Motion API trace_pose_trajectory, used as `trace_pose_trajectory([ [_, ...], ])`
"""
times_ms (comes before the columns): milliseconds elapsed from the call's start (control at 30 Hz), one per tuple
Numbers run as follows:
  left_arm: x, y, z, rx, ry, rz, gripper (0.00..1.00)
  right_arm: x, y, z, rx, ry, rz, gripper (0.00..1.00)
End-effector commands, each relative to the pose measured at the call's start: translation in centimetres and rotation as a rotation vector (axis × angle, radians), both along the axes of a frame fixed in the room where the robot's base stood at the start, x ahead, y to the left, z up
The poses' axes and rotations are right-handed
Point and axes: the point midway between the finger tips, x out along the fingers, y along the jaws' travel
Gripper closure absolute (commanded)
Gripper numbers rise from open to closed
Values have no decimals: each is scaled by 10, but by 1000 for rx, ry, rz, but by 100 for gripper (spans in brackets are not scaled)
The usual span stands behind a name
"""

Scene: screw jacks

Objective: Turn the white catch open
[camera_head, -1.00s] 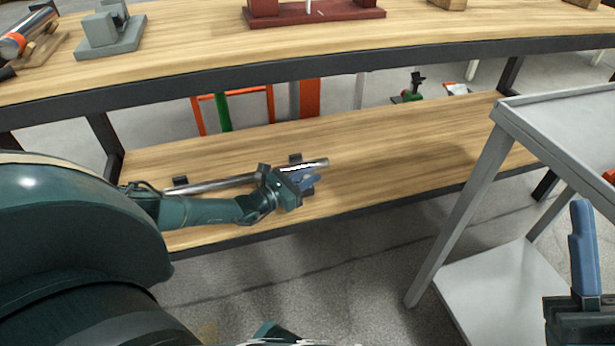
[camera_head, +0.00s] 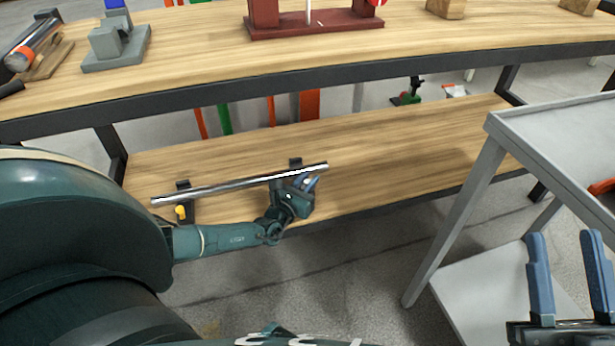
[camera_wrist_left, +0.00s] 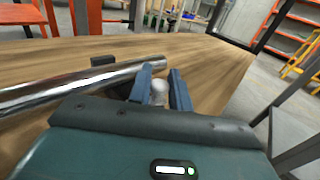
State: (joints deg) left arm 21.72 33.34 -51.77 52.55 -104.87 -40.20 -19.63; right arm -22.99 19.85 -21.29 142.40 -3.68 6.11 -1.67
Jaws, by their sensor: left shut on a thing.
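The white catch (camera_wrist_left: 159,92) shows as a small pale knob between the fingers of my left gripper in the left wrist view (camera_wrist_left: 160,84). The fingers are shut on it. In the head view my left gripper (camera_head: 308,184) is at the right end of a steel bar (camera_head: 235,185), on its near side, and the catch is hidden there. The bar rests on two dark brackets on the lower shelf. A yellow catch (camera_head: 181,212) is at the left bracket (camera_head: 184,190). My right gripper (camera_head: 568,268) is open and empty at the lower right.
The lower shelf (camera_head: 400,150) is mostly bare right of the bar. The tabletop (camera_head: 200,62) overhangs it, with a grey block (camera_head: 115,45) and a dark red stand (camera_head: 315,22) on top. A grey cart (camera_head: 560,125) stands at the right.

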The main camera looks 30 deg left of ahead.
Motion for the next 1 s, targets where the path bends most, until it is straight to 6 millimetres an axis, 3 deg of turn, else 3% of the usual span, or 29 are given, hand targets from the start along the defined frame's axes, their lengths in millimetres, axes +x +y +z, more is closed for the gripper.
trace_pose_trajectory([
  [500, -1, -1, -1, 2, 2, 363, 100, -1, 1, -12, 9, 97, -1, 64],
  [1000, -1, 0, -1, 5, 2, 448, 100, -1, 1, -12, 8, 94, -2, 64],
])
